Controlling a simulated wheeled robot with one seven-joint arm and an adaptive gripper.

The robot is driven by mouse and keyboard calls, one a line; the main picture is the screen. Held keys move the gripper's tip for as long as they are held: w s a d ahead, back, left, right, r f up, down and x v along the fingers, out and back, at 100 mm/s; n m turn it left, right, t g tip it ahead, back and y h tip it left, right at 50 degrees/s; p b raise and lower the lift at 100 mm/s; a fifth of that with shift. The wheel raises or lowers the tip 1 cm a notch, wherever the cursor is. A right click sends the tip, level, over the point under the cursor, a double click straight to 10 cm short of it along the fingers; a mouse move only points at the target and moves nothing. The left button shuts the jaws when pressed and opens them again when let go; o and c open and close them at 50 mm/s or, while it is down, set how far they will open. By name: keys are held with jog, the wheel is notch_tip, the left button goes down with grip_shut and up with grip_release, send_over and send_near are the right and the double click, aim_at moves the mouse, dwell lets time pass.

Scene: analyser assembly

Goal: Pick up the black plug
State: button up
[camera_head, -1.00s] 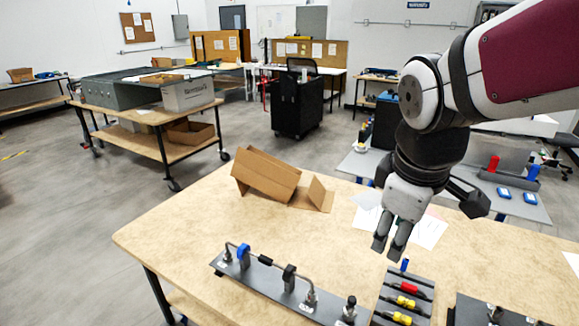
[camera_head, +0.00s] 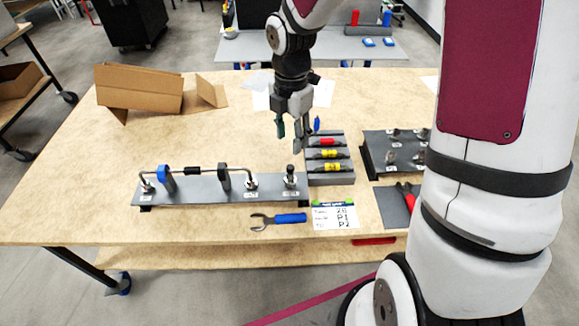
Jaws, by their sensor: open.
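A small upright black-topped fitting, which looks like the black plug (camera_head: 290,173), stands at the right end of a dark grey panel (camera_head: 215,191). My gripper (camera_head: 289,135) is open and empty, its fingers pointing down. In the picture it is above the fitting, apart from it, and just left of the grey rack (camera_head: 335,178). The rack holds a red part (camera_head: 326,142) and yellow parts (camera_head: 328,154) with dark ends. A blue part (camera_head: 317,124) shows at its back. How high my gripper is over the table is hard to tell.
A bent tube (camera_head: 208,168) with blue and black clamps sits on the panel. A blue-handled wrench (camera_head: 280,219) and a label card (camera_head: 333,217) lie in front. A cardboard box (camera_head: 140,90) is at back left. Another dark panel (camera_head: 395,150) is at right.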

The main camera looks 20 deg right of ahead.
aim_at(290, 166)
notch_tip(290, 166, down, 10)
jog(key=shift+w+f, duration=0.1)
jog(key=shift+f, duration=0.1)
dwell(0.3)
jog(key=c, duration=0.9)
